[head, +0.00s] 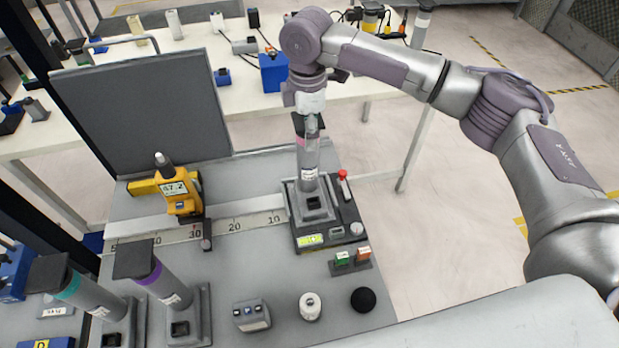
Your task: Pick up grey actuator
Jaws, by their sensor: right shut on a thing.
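A grey actuator (308,162), a cylinder with a pink band near its top and a grey foot, stands upright at the middle of the head view. It appears to rest on a dark device with a lit green display (311,240). My right gripper (310,118) is above it, shut on its upper end; the fingers are small and partly hidden. Two similar grey cylinders stand at the lower left, one with a purple band (163,282) and one with a teal band (88,293). My left gripper is not in view.
A yellow meter (181,190) stands on the grey bench by a scale strip (255,222). A dark upright panel (145,110) rises behind. A black ball (363,299), a white round piece (310,306) and a button box (251,315) sit in front. A white table (340,90) lies beyond.

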